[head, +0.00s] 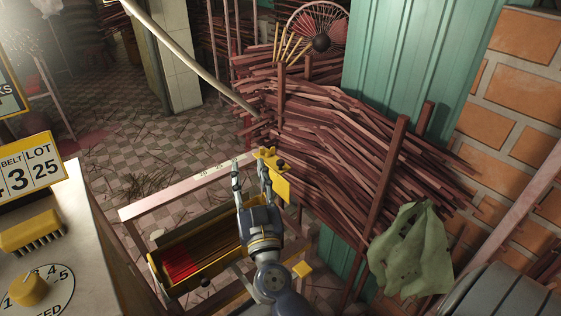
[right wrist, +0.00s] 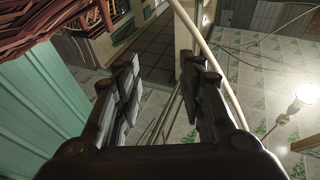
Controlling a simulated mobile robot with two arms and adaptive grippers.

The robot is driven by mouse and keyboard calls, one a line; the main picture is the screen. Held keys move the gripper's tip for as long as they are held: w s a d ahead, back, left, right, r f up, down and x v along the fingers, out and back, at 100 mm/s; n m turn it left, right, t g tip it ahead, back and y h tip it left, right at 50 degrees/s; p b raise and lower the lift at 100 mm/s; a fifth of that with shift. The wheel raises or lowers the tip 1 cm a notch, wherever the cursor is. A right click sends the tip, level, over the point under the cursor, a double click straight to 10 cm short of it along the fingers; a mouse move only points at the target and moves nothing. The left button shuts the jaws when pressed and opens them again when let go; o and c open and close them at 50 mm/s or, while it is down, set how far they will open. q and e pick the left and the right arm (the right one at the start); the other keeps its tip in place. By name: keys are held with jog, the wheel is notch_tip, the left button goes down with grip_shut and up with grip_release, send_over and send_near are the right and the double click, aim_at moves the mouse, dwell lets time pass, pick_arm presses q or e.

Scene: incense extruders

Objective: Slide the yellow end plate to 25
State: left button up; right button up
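The yellow end plate (head: 281,188) is at the right end of the pale rail (head: 170,192), with a yellow clamp piece and dark knob on top. Small marks show on the rail, but I cannot read the numbers. My right gripper (head: 250,164) is open, its fingertips near the rail just left of the plate. Its right finger is close beside the plate; I cannot tell if they touch. The right wrist view shows its two fingers (right wrist: 165,95) apart with nothing gripped between them; the plate is not visible there. My left gripper is not in view.
A yellow tray (head: 205,266) with red sticks lies below the rail. Bundled brown sticks (head: 345,150) are stacked behind the plate. A green cloth (head: 410,255) hangs at the right.

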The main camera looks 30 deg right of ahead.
aim_at(280, 163)
jog(key=d+f+m+g+h, duration=0.4)
jog(key=d+f+g, duration=0.2)
jog(key=f, duration=0.1)
jog(key=x, duration=1)
jog(key=shift+d+b, duration=0.35)
jog(key=shift+d, duration=0.1)
grip_shut()
